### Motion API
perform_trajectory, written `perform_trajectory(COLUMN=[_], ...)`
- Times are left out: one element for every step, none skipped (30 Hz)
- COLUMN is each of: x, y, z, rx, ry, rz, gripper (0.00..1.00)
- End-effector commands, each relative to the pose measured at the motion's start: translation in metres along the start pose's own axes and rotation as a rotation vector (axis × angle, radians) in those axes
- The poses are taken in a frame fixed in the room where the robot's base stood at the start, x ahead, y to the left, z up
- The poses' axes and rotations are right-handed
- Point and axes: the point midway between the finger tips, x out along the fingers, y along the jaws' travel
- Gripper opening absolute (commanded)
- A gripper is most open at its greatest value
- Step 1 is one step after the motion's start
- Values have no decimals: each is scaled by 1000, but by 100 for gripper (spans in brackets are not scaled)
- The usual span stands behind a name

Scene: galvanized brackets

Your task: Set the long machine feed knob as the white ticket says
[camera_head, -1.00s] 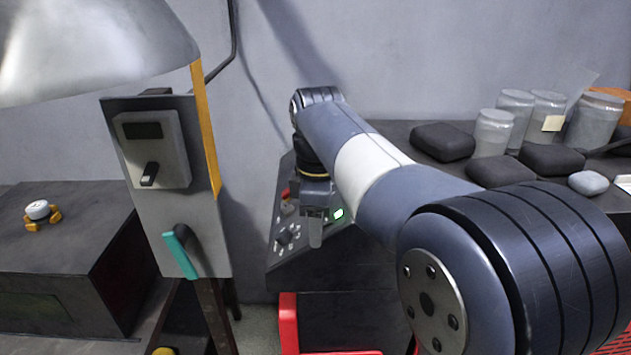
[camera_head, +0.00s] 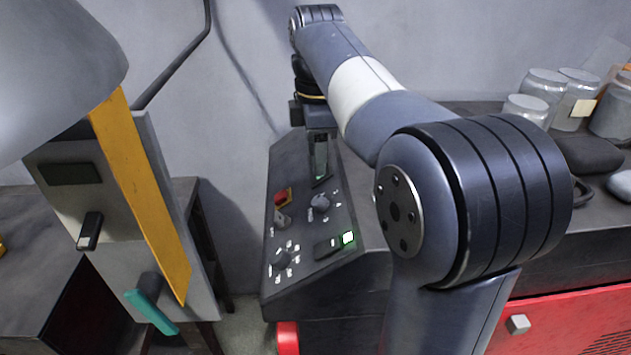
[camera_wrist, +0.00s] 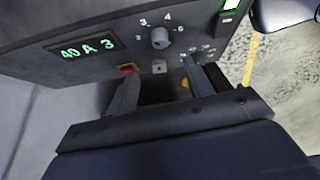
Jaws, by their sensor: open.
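The dark sloped console (camera_head: 300,285) in the middle carries the knobs. One knob (camera_head: 320,204) has marks around it; it also shows in the wrist view (camera_wrist: 160,38) with small numerals around it. A second knob (camera_head: 282,260) is ringed by white labels. I cannot tell which is the feed knob, nor where their pointers stand. A lit display (camera_wrist: 88,46) reads "40 A 3". My gripper (camera_wrist: 160,85) is open and empty. In the head view it (camera_head: 318,128) is over the console's far end, apart from both knobs. I cannot make out a white ticket.
A red button (camera_head: 282,198) and a switch with a green light (camera_head: 348,238) are on the console. A panel with a teal lever (camera_head: 150,312) stands left, with a yellow strip (camera_head: 140,190). A lamp shade (camera_head: 50,75) hangs upper left. Jars (camera_head: 545,88) stand right.

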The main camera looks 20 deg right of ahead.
Motion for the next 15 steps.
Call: perform_trajectory(x=[4, 7, 13, 17, 22, 30, 36, 42, 50, 56, 62, 69, 74, 79, 85], y=[0, 0, -1, -1, -1, -1, -1, -1, -1, -1, -1, -1, -1, -1, -1], z=[0, 0, 0, 0, 0, 0, 0, 0, 0, 0, 0, 0, 0, 0, 0], rx=[0, 0, 0, 0, 0, 0, 0, 0, 0, 0, 0, 0, 0, 1, 1], ry=[0, 0, 0, 0, 0, 0, 0, 0, -1, 0, 0, 0, 0, 0, 0], rz=[0, -1, -3, -3, -4, -4, -5, -4, -5, -4, -5, -4, -4, -3, -4], gripper=[49, 49, 49, 49, 49, 49, 49, 49, 49, 49, 49, 49, 49, 49, 49])
